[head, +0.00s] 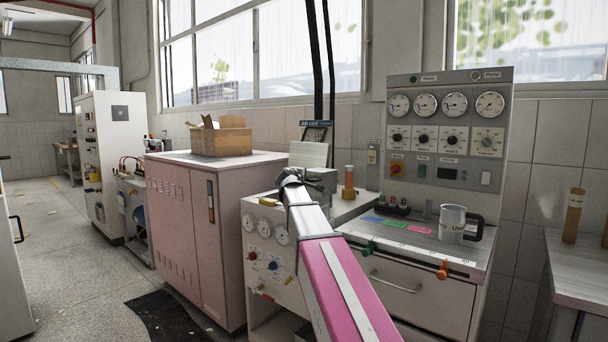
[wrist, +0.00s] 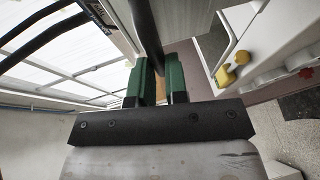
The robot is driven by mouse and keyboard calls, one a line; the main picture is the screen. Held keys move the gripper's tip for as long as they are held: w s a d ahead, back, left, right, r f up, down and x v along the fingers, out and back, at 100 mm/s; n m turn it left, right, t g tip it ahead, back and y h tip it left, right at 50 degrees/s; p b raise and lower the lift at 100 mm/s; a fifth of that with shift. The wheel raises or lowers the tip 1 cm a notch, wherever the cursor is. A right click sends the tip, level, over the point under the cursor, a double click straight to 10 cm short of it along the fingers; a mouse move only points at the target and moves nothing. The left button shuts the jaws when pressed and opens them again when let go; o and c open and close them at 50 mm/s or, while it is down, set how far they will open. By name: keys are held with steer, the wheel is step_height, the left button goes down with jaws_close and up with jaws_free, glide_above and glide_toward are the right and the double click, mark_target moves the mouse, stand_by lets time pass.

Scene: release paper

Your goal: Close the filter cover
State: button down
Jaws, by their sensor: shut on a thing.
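In the wrist view, my gripper (wrist: 157,68) has two green-padded fingers close on either side of a dark narrow bar (wrist: 148,30). The bar runs up between the fingers, beside a light grey panel (wrist: 188,28). In the head view, my pink and grey arm reaches to the grey equipment (head: 320,181) on the white gauge unit (head: 262,290); its dark end is there, but the fingers are hidden. I cannot tell for certain which part is the filter cover, or whether the bar belongs to it.
A pink cabinet (head: 168,225) with an open cardboard box (head: 221,140) stands left. Right are a gauge panel (head: 444,102), a grey mug (head: 452,222) and a bench (head: 585,275). Yellow knobs (wrist: 227,75) show in the wrist view.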

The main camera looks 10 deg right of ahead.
steer(key=shift+s+a+f, duration=0.1)
steer(key=shift+s+f, duration=0.05)
steer(key=shift+f, duration=0.35)
steer(key=shift+s+f, duration=0.15)
steer(key=shift+f, duration=0.45)
steer(key=c, duration=1.1)
jaws_free()
steer(key=shift+a, duration=0.1)
steer(key=shift+r, duration=0.25)
steer(key=v, duration=1)
steer(key=shift+s+a+r, duration=0.1)
steer(key=shift+s+a, duration=0.1)
steer(key=shift+s, duration=0.05)
